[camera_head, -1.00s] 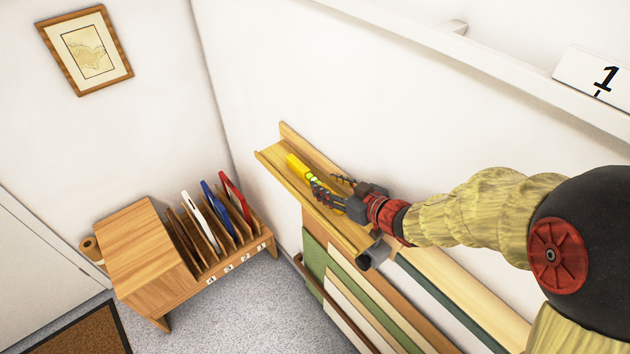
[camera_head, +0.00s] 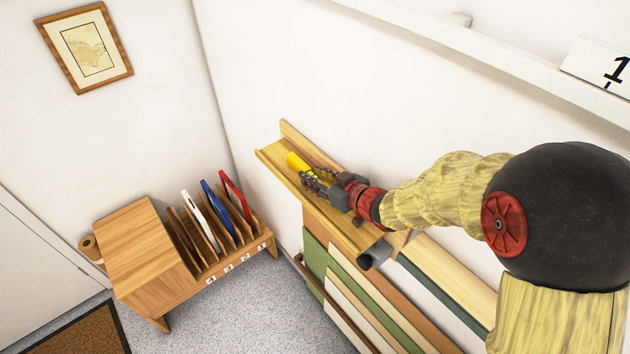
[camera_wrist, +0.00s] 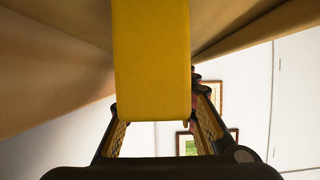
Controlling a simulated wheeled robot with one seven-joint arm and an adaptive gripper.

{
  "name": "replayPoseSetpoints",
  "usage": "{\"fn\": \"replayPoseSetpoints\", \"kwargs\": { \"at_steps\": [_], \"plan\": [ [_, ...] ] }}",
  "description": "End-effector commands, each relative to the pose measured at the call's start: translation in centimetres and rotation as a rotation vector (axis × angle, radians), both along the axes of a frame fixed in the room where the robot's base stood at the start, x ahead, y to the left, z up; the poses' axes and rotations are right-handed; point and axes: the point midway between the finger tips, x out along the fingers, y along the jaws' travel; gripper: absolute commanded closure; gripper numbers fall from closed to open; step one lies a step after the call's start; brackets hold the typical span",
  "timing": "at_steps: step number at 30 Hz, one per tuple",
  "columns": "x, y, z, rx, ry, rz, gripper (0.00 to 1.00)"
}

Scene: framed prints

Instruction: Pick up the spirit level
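The yellow spirit level (camera_head: 296,161) lies along the wooden wall shelf. Its far end shows past my fingers, and the rest is largely hidden by my gripper in the head view. My gripper (camera_head: 316,177) is at the level, its fingers apart with one along each side. In the wrist view the level (camera_wrist: 152,60) fills the upper middle, between the two fingers. The left finger and the right finger look close to its sides. I see no clear sign of a firm grip.
The narrow wooden shelf (camera_head: 345,232) has a raised back strip against the wall. Coloured boards (camera_head: 335,280) stand below it. A wooden rack (camera_head: 150,245) with several upright frames stands to the left. A framed map (camera_head: 85,48) hangs on the left wall.

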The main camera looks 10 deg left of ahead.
Motion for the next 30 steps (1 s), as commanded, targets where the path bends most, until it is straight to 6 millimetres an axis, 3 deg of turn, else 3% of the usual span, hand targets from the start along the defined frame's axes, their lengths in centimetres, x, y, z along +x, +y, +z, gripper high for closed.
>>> {"fn": "replayPoseSetpoints", "kwargs": {
  "at_steps": [14, 30],
  "plan": [
    [-0.02, -0.02, -0.02, 0.000, 0.000, 0.000, 1.00],
    [0.01, -0.02, 0.36, 0.000, -0.001, 0.000, 1.00]
  ]
}}
